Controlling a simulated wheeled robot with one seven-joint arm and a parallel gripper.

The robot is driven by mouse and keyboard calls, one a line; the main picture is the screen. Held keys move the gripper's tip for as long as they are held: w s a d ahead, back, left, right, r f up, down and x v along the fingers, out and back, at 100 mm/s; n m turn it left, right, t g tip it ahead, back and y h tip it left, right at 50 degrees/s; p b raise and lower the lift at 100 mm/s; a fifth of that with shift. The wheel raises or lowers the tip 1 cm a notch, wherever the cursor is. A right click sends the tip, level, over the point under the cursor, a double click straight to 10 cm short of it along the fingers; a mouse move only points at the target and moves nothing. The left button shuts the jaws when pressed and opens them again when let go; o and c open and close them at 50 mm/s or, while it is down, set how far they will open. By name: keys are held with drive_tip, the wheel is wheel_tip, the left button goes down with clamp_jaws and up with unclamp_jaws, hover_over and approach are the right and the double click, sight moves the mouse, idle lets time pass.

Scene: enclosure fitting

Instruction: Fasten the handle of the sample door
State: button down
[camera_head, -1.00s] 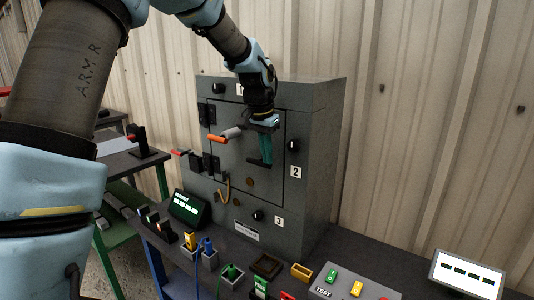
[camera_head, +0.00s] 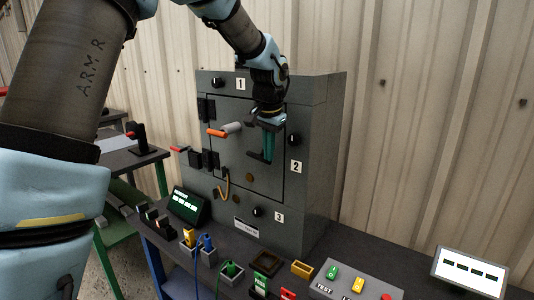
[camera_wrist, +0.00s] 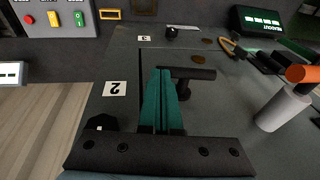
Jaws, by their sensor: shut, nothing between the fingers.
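The grey cabinet's front door (camera_head: 232,165) lies flat in its frame, with black hinges on its left side. A black bar handle (camera_wrist: 195,73) on a short stem stands out from the door in the wrist view. It lies roughly crosswise there. In the head view my gripper mostly hides it. My gripper (camera_head: 268,157) has green fingers, pressed together and empty. In the wrist view the fingertips (camera_wrist: 164,72) are beside the handle's stem and near one end of its bar. I cannot tell whether they touch it.
An orange-tipped grey lever (camera_head: 217,132) sticks out from the door's left part. Black knobs surround the door, including one beside label 2 (camera_head: 294,139). A readout (camera_head: 188,206), sockets with cables and a button box (camera_head: 350,285) stand on the bench. The space right of the cabinet is open.

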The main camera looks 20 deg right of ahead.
drive_tip(key=shift+s+d+f+t+y+b, duration=0.15)
drive_tip(key=shift+s+f+t+b, duration=0.15)
drive_tip(key=shift+f+b, duration=0.35)
drive_tip(key=shift+s+d+f+t+y+b, duration=0.15)
drive_tip(key=shift+f+t+b, duration=0.25)
drive_tip(key=shift+b, duration=0.3)
drive_tip(key=shift+f, duration=0.25)
drive_tip(key=shift+r, duration=0.1)
